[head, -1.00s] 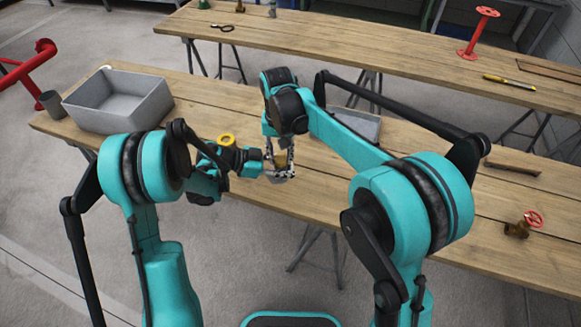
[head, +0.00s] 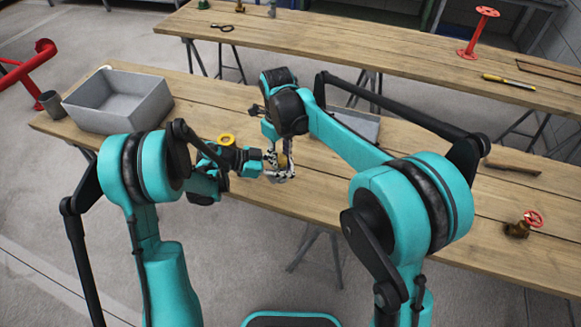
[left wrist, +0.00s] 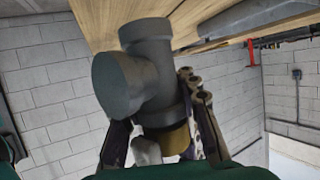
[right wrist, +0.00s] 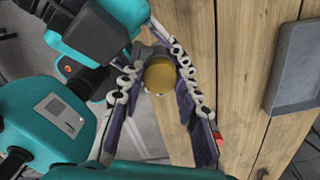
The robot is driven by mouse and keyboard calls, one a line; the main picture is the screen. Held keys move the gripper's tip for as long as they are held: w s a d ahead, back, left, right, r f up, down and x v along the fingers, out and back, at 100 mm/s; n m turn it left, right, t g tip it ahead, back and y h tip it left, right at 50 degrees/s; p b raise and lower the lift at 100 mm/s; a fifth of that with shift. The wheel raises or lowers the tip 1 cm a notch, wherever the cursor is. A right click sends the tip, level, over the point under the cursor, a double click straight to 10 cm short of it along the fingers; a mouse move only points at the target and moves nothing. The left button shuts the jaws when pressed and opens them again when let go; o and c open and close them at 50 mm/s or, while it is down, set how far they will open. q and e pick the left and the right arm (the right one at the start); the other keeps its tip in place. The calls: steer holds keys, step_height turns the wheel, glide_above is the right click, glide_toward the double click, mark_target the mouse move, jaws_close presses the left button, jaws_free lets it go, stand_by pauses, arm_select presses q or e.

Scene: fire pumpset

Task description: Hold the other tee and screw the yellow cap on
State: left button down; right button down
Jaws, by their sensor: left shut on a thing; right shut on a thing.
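A grey tee (left wrist: 145,75) fills the middle of the left wrist view, one wide mouth toward the camera. My left gripper (left wrist: 160,115) is shut on it at the tee's lower end. A brassy yellow cap (right wrist: 160,74) sits between the fingers of my right gripper (right wrist: 153,68), which is shut on it. The cap is at one end of the tee and also shows in the left wrist view (left wrist: 177,140). How far it sits on the thread is hidden. In the head view both grippers meet at the near table's front edge.
A grey bin (head: 118,100) stands at the near table's left end, beside a dark cup (head: 52,104). A shallow grey tray (head: 358,124) lies behind my right arm. A brass valve with a red handwheel (head: 524,224) lies at right.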

steer(key=shift+m, duration=0.4)
steer(key=c, duration=1.1)
jaws_free()
steer(key=shift+r, duration=2.25)
steer(key=shift+c, duration=0.4)
